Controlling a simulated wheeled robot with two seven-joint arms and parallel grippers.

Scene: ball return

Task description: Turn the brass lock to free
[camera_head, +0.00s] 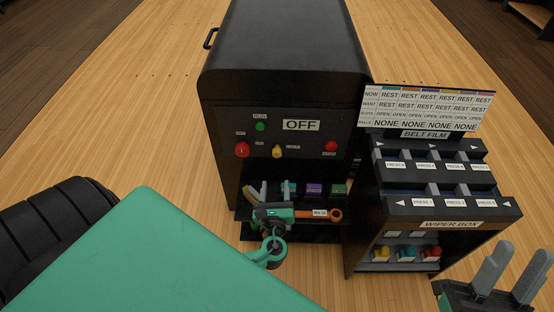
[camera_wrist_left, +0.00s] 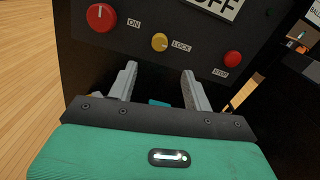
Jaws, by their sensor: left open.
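The brass lock (camera_head: 277,151) is a small yellow knob on the black machine's front panel, with a LOCK label at its right. In the left wrist view the lock (camera_wrist_left: 159,42) sits beyond the fingertips, between and above them. My left gripper (camera_head: 257,188) is low in front of the panel, below the lock; its fingers (camera_wrist_left: 158,78) are apart with nothing held, and do not touch the lock. My right gripper (camera_head: 511,262) is at the lower right, fingers apart and empty, far from the lock.
A red knob (camera_head: 242,150) is left of the lock and a red stop button (camera_head: 331,146) right. A green light (camera_head: 260,127) and an OFF sign (camera_head: 301,125) are above. A shelf below holds small boxes and an orange tool (camera_head: 322,213). A black rack (camera_head: 436,215) stands right.

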